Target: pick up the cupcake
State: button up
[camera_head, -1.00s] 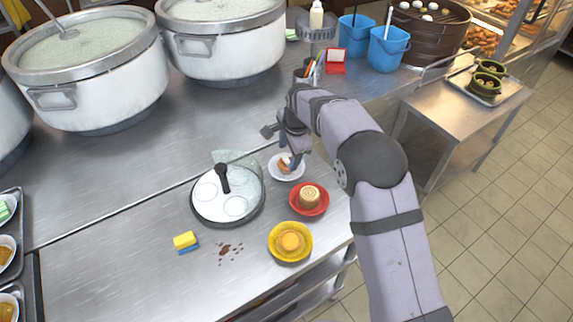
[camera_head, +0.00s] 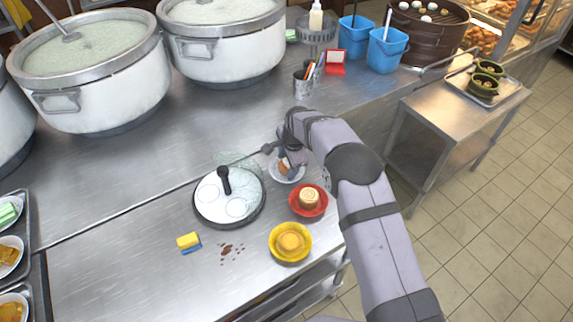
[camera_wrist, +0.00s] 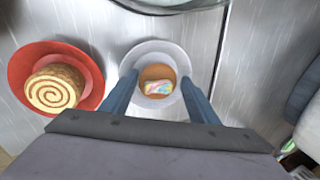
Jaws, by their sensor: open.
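The cupcake (camera_wrist: 158,82) has a brown base and a pale pastel top. It sits on a small white plate (camera_wrist: 155,52) on the steel counter. In the wrist view my gripper (camera_wrist: 158,95) is open, with one blue finger on each side of the cupcake. The fingers overlap the plate's edges in that view; whether they touch the cupcake I cannot tell. In the head view my gripper (camera_head: 287,163) is low over the white plate (camera_head: 288,176) and hides part of the cupcake (camera_head: 283,167).
A red plate with a swirl roll (camera_head: 309,196) stands close by, and a yellow plate (camera_head: 290,253) with a cake is nearer the front. A round pan (camera_head: 229,205) with a black-handled lid lies to the left. A sponge (camera_head: 189,241) and brown crumbs are on the counter.

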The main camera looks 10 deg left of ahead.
jog(key=shift+s+f, duration=0.1)
jog(key=shift+f, duration=0.1)
jog(key=c, duration=0.8)
